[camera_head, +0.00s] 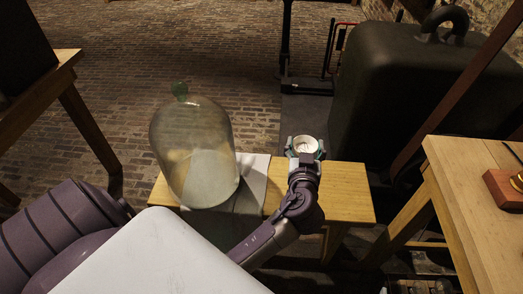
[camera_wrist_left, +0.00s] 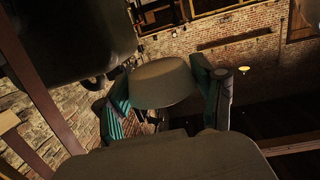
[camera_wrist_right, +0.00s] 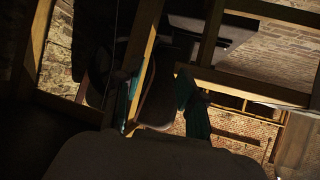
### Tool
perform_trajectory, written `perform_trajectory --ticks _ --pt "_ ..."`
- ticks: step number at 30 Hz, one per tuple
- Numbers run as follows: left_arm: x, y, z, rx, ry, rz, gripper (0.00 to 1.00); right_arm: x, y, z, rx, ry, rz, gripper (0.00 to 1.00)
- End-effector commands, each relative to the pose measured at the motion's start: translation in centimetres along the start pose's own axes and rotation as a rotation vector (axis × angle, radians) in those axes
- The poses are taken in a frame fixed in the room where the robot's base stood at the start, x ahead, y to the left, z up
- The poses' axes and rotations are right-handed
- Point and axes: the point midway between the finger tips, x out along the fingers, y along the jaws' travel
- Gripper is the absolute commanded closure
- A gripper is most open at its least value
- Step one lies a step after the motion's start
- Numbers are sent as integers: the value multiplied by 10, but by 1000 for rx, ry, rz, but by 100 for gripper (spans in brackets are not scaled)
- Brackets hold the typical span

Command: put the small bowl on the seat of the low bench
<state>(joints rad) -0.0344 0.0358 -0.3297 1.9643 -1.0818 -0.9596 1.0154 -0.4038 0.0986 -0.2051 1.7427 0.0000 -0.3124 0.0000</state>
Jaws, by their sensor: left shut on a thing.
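The small bowl (camera_head: 306,144) is pale and round. My left gripper (camera_head: 305,152) is shut on it, with a finger on either side. In the left wrist view the bowl (camera_wrist_left: 162,84) sits between the two teal fingers. In the head view it appears at the far edge of the low bench (camera_head: 345,190); its height over the seat is hard to tell. The bench's wooden seat is bare on the right, and my left arm hides part of it. My right gripper (camera_wrist_right: 160,103) shows only in its own wrist view, with its teal fingers apart and a dark shape visible between them.
A large glass jar (camera_head: 192,150) with a green knob stands on the bench's left part, beside a pale sheet (camera_head: 253,180). A big dark tank (camera_head: 400,90) stands behind to the right. A wooden table (camera_head: 470,190) is at the right, another (camera_head: 75,85) at the left.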

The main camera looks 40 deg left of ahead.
Motion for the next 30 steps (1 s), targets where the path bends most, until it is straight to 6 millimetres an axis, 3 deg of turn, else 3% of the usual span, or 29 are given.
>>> perform_trajectory --ticks 1,5,9,15,20,30 --pt "10 4 37 -6 1 -28 67 10 -1 -4 0 69 -1 60" --pt "24 10 80 -19 0 -103 67 0 -3 -50 1 236 -4 60" --pt "35 17 117 -29 0 -171 67 -25 -4 -91 2 393 -7 60" --pt "42 25 142 -37 1 -229 67 -61 -5 -126 3 538 -9 60" --pt "44 21 150 -35 0 -246 67 -75 -6 -139 3 591 -10 60" --pt "60 -49 189 -31 1 -246 67 -99 -11 -172 7 830 -24 60"
